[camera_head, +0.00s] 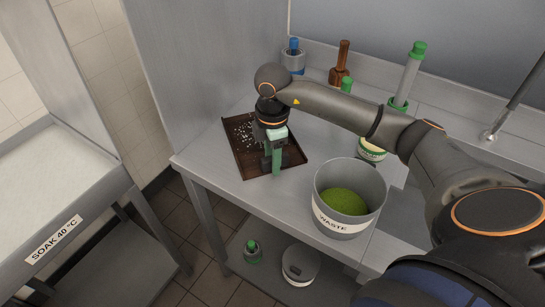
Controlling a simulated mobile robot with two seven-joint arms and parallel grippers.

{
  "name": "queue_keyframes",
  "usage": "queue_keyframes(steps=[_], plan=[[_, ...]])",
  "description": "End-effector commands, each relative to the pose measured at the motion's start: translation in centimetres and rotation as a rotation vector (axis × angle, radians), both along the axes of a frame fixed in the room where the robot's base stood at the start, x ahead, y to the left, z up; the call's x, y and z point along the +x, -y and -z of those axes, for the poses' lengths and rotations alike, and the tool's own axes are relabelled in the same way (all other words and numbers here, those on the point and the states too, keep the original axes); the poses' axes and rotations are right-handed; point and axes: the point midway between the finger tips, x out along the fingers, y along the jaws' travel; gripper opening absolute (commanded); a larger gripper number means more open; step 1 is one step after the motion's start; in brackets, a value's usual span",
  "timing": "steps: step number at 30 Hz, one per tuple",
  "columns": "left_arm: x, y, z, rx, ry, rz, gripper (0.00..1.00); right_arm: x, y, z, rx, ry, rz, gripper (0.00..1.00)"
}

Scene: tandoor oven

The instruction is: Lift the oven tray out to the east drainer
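The dark brown oven tray (245,157) lies flat on the steel counter (213,170) near its left end. White grains are scattered on the tray's left part. My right gripper (272,160) points down over the tray's middle. A green upright piece shows at its fingers; I cannot tell whether it is a held tool or part of the gripper, nor whether the fingers touch the tray. The hand hides part of the tray. My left gripper is not in view. I cannot pick out the east drainer for certain.
A bucket marked WASTE (332,222), with green stuff inside, stands right of the tray. Blue, brown and green-topped items stand behind. A basin marked SOAK 40 °C (55,240) is across a floor gap at left. A steel panel (195,80) rises behind the tray.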

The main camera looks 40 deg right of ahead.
Motion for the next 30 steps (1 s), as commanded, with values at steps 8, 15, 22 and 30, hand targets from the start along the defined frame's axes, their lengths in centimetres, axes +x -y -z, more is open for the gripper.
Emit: queue_keyframes(steps=[8, 15, 22, 30], plan=[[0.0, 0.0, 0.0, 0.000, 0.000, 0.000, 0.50, -0.1, 0.0, 0.2, -0.001, -0.005, 0.000, 0.60], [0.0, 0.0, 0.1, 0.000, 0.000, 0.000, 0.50, 0.0, 0.0, -1.8, 0.000, 0.000, 0.001, 0.60], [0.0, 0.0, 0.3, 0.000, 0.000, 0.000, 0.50, 0.1, 0.0, -7.0, 0.001, 0.004, 0.000, 0.60], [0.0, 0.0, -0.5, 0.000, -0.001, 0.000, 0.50, 0.0, 0.0, -11.7, -0.002, 0.000, 0.000, 0.60]])
